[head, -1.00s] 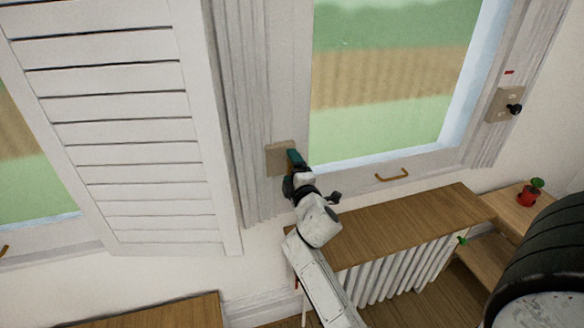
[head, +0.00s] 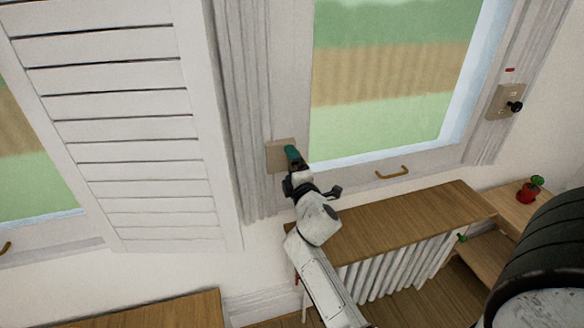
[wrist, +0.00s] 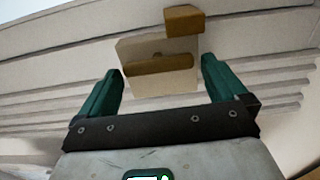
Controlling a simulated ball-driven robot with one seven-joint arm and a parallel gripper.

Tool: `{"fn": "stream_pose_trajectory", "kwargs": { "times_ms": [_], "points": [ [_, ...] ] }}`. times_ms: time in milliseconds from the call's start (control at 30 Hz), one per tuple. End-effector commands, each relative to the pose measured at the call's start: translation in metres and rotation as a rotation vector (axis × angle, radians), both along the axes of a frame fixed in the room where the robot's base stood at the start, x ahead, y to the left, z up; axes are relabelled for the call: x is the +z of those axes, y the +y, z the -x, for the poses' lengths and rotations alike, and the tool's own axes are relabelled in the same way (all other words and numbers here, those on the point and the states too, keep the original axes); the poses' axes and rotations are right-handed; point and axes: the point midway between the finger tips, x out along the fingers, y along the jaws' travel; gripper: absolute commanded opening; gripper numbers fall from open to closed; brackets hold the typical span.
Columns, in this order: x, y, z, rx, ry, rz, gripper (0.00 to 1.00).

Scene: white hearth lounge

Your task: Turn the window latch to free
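The latch plate (head: 275,158) is a beige square on the white window frame, left of the middle pane. In the wrist view the plate (wrist: 155,87) carries a brown bar-shaped latch handle (wrist: 158,64) that lies nearly level across it. A separate brown block (wrist: 184,20) sits above the handle, a little to its right. My gripper (wrist: 161,65) is open, with one teal finger on each side of the handle and visible gaps to both. In the head view my gripper (head: 293,153) is in front of the plate and hides the handle.
A louvred shutter (head: 130,130) stands left of the latch. A wooden shelf (head: 400,222) over a white radiator (head: 400,268) lies below the window. A brown pull (head: 391,173) is on the lower frame, and a beige plate with a black knob (head: 515,106) is at right.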

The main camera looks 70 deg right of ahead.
Motion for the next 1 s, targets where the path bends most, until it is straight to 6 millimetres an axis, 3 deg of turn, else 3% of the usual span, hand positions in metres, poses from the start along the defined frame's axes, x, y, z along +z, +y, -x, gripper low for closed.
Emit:
{"fn": "stream_pose_trajectory", "kwargs": {
  "times_ms": [367, 800, 1000],
  "points": [
    [-0.001, 0.007, 0.007, -0.001, -0.002, -0.001, 1.0],
    [-0.003, 0.066, 0.056, 0.001, 0.0, 0.0, 1.0],
    [-0.001, 0.08, 0.068, 0.0, -0.001, 0.001, 1.0]
  ]
}}
